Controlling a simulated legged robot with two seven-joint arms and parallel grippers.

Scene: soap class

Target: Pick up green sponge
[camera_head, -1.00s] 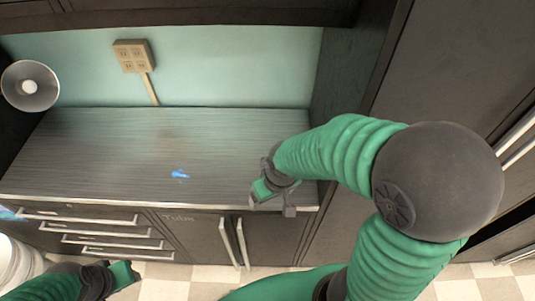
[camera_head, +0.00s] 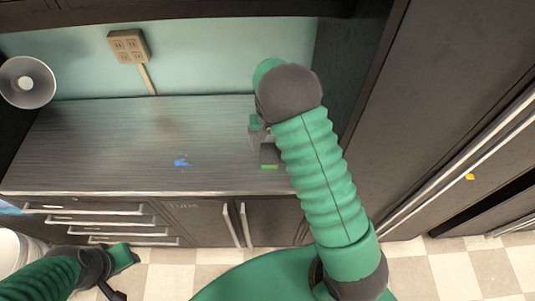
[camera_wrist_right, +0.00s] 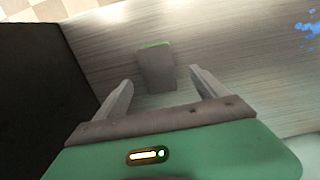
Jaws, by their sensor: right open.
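The green sponge (camera_head: 269,155) lies on the counter near its front right part, dark grey on top with a green strip along its front edge. In the right wrist view the sponge (camera_wrist_right: 155,68) sits between and just beyond the two fingers. My right gripper (camera_wrist_right: 161,78) is open and empty, its fingers apart on either side of the sponge's near end. In the head view my right gripper (camera_head: 257,135) is partly hidden by its own arm, beside the sponge. My left gripper (camera_head: 118,270) is low at the left, in front of the drawers; its jaw state is unclear.
The counter (camera_head: 100,140) is mostly clear, with a blue mark (camera_head: 182,162) left of the sponge. A tall dark cabinet (camera_head: 420,110) stands close on the right.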

